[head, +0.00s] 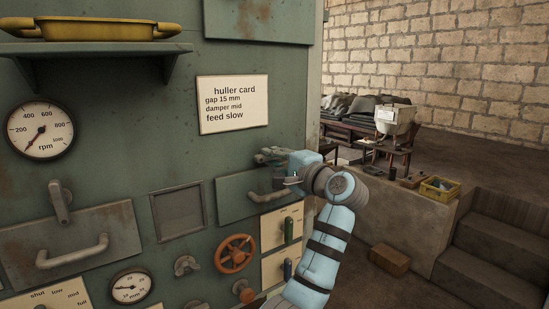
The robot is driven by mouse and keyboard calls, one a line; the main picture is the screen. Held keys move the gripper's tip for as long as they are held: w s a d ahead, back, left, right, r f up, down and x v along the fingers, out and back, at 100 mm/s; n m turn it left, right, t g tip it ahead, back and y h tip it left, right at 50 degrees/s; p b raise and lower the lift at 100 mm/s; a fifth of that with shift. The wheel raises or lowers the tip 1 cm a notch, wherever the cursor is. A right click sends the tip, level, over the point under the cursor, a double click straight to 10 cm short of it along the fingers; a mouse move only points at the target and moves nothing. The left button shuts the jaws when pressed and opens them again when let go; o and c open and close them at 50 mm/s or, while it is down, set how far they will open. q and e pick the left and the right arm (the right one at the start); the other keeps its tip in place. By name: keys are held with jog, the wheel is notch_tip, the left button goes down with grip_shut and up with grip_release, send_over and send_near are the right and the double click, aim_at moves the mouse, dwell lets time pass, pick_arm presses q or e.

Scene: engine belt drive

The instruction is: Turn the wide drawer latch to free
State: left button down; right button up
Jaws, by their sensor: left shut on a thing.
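On the green machine front, a drawer (234,204) with a bar handle (266,197) sits at the centre right. A grey metal latch (264,157) is at its top edge. My left gripper (280,160) is shut on this latch, and its pale blue body and wrist hide part of the latch and the drawer's right end. A second drawer (110,224) at the left has its own handle (72,252) and a latch (60,202) that hangs roughly upright. I cannot tell from the picture which drawer is named wide. My right gripper is out of view.
An orange handwheel (235,253), knobs (186,265) and lever plates (282,228) sit below the drawer. A huller card (233,103) hangs above it. A shelf (90,48) with a yellow tray (97,28) juts out at upper left. Stone steps (490,255) are at right.

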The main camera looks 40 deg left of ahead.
pick_arm(q)
jog(key=c, duration=1.6)
grip_release()
jog(key=v, duration=1.2)
